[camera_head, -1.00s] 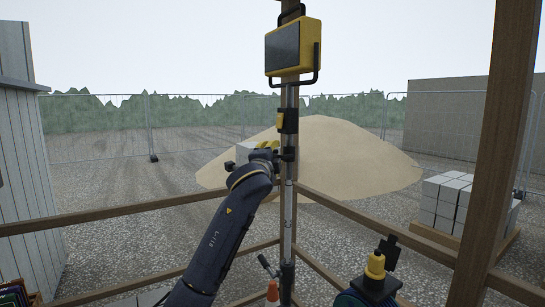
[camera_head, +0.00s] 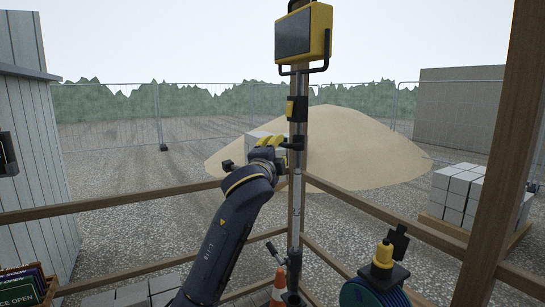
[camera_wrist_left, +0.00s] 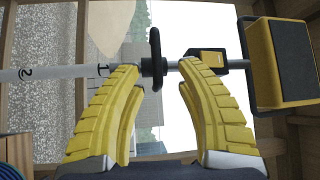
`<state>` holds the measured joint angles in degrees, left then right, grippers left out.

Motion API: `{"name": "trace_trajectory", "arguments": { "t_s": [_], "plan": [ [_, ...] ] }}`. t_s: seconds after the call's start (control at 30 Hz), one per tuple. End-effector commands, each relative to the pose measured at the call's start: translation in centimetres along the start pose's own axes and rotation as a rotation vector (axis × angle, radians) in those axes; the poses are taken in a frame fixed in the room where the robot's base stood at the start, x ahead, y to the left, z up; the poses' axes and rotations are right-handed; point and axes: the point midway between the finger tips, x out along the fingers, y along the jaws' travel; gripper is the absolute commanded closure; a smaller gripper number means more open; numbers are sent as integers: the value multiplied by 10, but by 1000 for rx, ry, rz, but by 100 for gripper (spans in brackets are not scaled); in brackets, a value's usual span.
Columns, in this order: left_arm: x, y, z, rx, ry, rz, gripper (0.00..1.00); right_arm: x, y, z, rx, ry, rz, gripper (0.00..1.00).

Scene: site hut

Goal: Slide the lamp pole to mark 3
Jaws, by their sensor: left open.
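The lamp pole (camera_head: 297,195) stands upright in the head view, with a yellow-framed lamp (camera_head: 303,33) at its top and a black and yellow clamp (camera_head: 297,109) below the lamp. My left gripper (camera_head: 285,143) is at the pole's upper part, below that clamp. In the left wrist view the pole (camera_wrist_left: 60,72) runs sideways and carries a printed 2 and another mark. My left gripper's yellow fingers (camera_wrist_left: 160,68) are open there, one on each side of a black collar (camera_wrist_left: 153,60). I cannot tell whether they touch it. My right gripper is not in view.
Wooden rails (camera_head: 110,209) and a post (camera_head: 503,150) frame the hut. A yellow and black fitting (camera_head: 383,254) sits above a teal reel (camera_head: 368,293) at lower right. An orange cone (camera_head: 279,284) stands by the pole's foot. A sand heap (camera_head: 365,145) lies beyond.

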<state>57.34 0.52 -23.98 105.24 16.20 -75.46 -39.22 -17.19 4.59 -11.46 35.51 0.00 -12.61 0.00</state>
Motion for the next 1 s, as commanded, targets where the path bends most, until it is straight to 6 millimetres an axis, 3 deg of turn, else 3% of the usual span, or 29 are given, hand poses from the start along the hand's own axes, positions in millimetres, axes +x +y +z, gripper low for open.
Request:
{"name": "trace_trajectory", "arguments": {
  "t_s": [0.2, 0.4, 0.87, 1.0],
  "plan": [
    [-28, 0, 0, 0, 1, 0, 64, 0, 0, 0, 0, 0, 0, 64],
    [-42, -1, 0, 0, 1, -2, 64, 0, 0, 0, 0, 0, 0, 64],
    [-45, 1, 0, 0, 0, 1, 64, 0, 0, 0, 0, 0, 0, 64],
    [-38, 21, 6, -23, -8, 30, 64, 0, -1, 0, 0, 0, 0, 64]
  ]
}}
